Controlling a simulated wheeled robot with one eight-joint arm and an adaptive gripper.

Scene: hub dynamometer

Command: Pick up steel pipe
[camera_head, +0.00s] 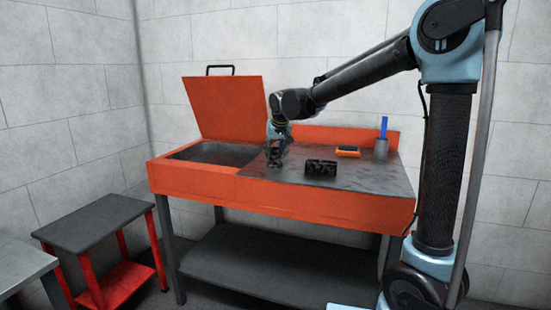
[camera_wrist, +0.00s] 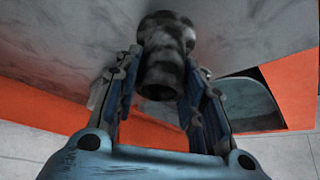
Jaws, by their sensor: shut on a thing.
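The steel pipe (camera_wrist: 164,72) is a short, dark mottled cylinder with a wider collar at its far end. In the wrist view it sits between the two fingers of my gripper (camera_wrist: 163,90), which is shut on it. In the head view my gripper (camera_head: 275,157) is low over the work top of the orange bench, beside the open basin. There the pipe is too small and dark to tell apart from the fingers. I cannot tell whether the pipe touches the bench top.
The orange bench (camera_head: 200,183) has an open basin (camera_head: 215,153) with its lid (camera_head: 225,107) raised. A black block (camera_head: 320,167), an orange brush-like item (camera_head: 348,151) and a grey cup (camera_head: 381,149) with a blue stick stand right. A red-legged side table (camera_head: 92,222) stands left.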

